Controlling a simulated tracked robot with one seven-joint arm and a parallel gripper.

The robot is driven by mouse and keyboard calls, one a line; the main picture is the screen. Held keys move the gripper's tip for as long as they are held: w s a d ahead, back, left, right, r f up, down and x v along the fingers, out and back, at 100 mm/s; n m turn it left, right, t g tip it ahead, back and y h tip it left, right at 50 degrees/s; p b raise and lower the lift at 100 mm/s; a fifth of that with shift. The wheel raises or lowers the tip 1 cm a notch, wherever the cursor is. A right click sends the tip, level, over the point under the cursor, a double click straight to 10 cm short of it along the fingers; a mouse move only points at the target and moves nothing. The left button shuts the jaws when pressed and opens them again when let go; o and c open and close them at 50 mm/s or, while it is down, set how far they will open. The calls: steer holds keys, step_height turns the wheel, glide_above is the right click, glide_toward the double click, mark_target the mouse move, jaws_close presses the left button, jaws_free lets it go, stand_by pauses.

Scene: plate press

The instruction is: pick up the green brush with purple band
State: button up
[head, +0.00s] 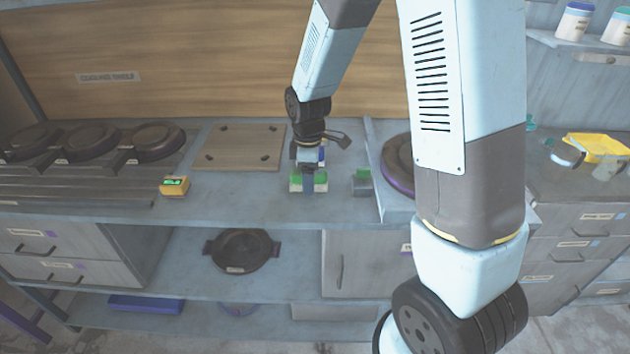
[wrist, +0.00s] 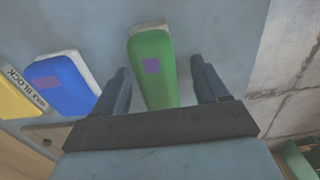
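The green brush (wrist: 152,85) has a purple patch on its back and a pale edge of bristles. In the wrist view it lies between the two fingers of my open gripper (wrist: 163,82), with a gap on each side. In the head view the green brush (head: 321,178) is on the bench under my gripper (head: 308,180), partly hidden by a finger. I cannot tell how far down the fingers reach beside it.
A blue brush (wrist: 62,85) with a purple patch and a yellow wax block (wrist: 15,95) lie beside it. A green-and-grey item (head: 362,182) stands to the right on the bench. The bench front edge is close.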

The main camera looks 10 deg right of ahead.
steer(key=c, duration=1.1)
steer(key=shift+o, duration=0.2)
steer(key=shift+r, duration=0.6)
step_height(320, 180, up, 2)
steer(key=shift+s+r, duration=0.15)
steer(key=shift+r, duration=0.1)
steer(key=s+r, duration=0.9)
steer(key=s, duration=0.4)
steer(key=shift+s+d+r, duration=0.15)
steer(key=shift+s+r, duration=0.05)
steer(key=shift+s, duration=0.15)
